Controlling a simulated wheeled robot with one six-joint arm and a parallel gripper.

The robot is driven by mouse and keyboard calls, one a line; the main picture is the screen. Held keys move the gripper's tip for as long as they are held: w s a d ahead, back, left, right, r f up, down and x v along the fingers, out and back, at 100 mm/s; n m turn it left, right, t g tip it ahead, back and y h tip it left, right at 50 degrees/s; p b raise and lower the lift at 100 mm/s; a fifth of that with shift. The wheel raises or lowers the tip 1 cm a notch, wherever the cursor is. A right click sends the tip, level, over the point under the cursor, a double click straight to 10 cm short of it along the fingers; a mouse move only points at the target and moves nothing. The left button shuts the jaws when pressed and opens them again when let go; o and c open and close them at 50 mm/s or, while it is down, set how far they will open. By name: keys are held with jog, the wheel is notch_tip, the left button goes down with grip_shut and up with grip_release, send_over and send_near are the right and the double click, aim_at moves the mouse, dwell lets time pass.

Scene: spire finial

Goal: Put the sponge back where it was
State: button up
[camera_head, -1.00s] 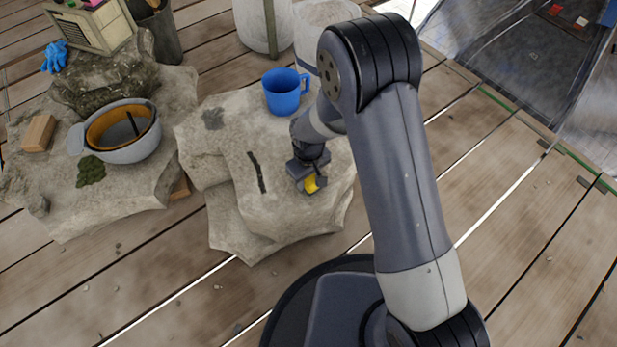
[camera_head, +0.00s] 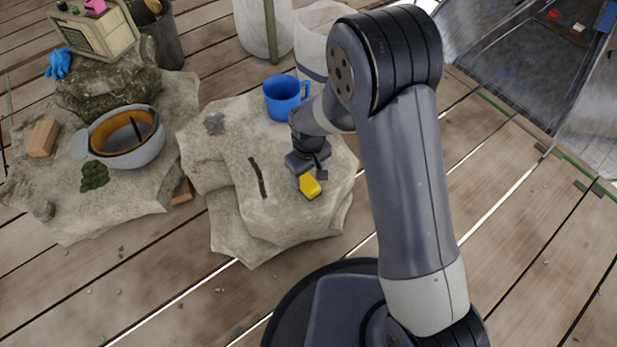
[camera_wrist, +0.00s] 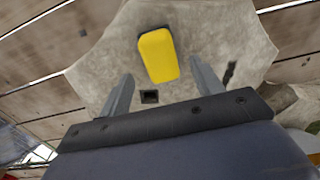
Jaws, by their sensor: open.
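A yellow sponge (camera_head: 310,187) lies on the pale stone block, near its right side. It also shows in the wrist view (camera_wrist: 158,55), just beyond and between the two fingers. My gripper (camera_wrist: 160,88) is open and empty, with clear space between each finger and the sponge. In the head view my gripper (camera_head: 310,170) is right behind the sponge, above the stone block (camera_head: 225,170).
A blue mug (camera_head: 284,97) stands on the block behind my gripper. A dark slot-like mark (camera_head: 257,177) is on the block's top. On the left rock are a grey helmet (camera_head: 128,138), a moss clump (camera_head: 94,176) and a wooden block (camera_head: 43,138).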

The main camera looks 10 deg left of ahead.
aim_at(309, 182)
notch_tip(309, 182, up, 6)
jog(key=p, duration=0.1)
jog(key=shift+r+p, duration=0.15)
jog(key=shift+p, duration=0.15)
notch_tip(309, 182, down, 12)
jog(key=b, duration=0.4)
jog(key=shift+b, duration=0.3)
jog(key=shift+r+p, duration=0.9)
jog(key=shift+r, duration=0.95)
jog(key=shift+f, duration=0.15)
